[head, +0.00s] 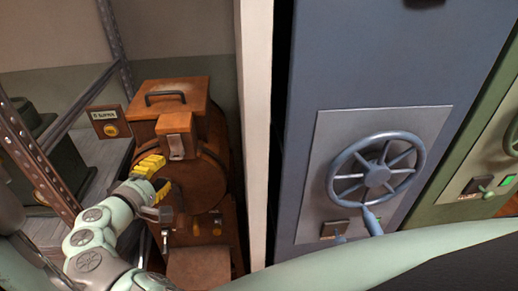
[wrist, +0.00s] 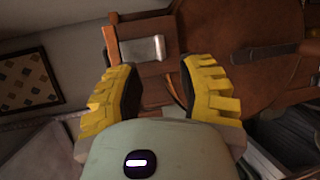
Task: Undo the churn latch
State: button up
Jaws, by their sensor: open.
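The churn (head: 203,180) is a brown wooden drum on a wooden stand, left of the white post in the head view. Its box-like top (head: 172,97) carries a dark handle. A small metal latch (head: 177,146) sits on a wooden block at its front. In the wrist view the latch (wrist: 143,48) lies ahead of the fingers, and the round churn body (wrist: 245,35) is at the right. My gripper (head: 164,176) is open with yellow fingers, just below and left of the latch. In the wrist view, nothing shows held between the fingers (wrist: 155,72).
A metal shelf rack (head: 40,165) stands close at the left, with a small wooden sign panel (head: 107,121) near it. A white post (head: 256,120) stands right of the churn. A blue cabinet (head: 345,70) with a handwheel (head: 376,173) is beyond it.

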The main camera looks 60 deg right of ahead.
aim_at(176, 158)
jog(key=shift+p+x, duration=0.6)
jog(key=shift+x, duration=2.9)
grip_shut()
